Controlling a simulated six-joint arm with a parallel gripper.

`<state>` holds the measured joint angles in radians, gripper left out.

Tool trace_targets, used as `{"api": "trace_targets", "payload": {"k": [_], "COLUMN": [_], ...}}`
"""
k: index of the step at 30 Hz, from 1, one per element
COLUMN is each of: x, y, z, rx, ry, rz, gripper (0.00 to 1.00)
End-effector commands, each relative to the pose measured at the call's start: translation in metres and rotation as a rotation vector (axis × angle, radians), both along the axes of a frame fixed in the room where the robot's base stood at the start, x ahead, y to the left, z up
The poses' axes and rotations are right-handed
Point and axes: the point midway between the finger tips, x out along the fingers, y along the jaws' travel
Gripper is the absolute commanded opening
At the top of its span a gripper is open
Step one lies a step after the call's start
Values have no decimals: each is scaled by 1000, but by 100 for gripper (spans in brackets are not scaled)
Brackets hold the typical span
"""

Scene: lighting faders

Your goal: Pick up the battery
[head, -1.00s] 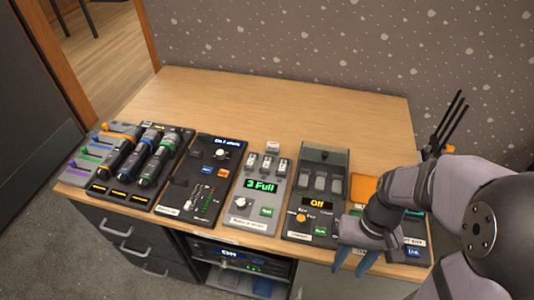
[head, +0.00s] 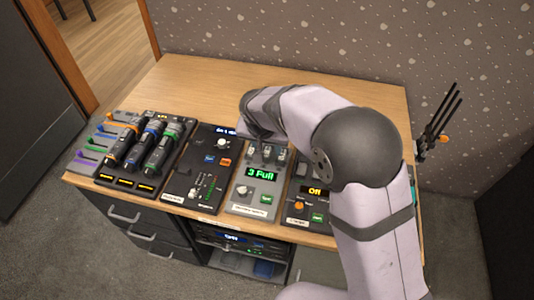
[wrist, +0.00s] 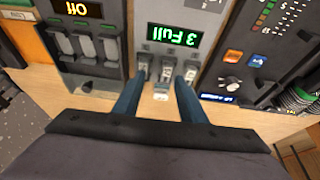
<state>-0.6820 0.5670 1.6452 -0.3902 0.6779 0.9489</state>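The charger unit (head: 243,207) has a green "3 Full" display and stands mid-table. In the wrist view, the charger (wrist: 190,20) shows upside down. Small pale batteries sit in its row of slots, with a middle battery (wrist: 166,74) and one toward the right (wrist: 189,73). A separate white piece (wrist: 160,97) lies just beyond the row, between the fingers; I cannot tell whether it is a loose battery or part of the charger. My gripper (wrist: 160,80) is open and empty above the slot row. In the head view my arm hides the gripper and the row's far side.
A black mixer panel (head: 198,170) is left of the charger, with a microphone rack (head: 130,185) farther left. An "Off" unit (head: 303,215) is close on the right. Bare wood (head: 190,90) lies behind the devices. Antennas (head: 437,125) rise at the right edge.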

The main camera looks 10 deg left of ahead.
Motion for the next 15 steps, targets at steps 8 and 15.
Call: {"api": "trace_targets", "payload": {"k": [8,15], "x": [4,11], "y": [10,10], "z": [0,-15], "rx": [13,13], "ry": [-20,-18], "rz": [-5,-6], "gripper": [38,38]}}
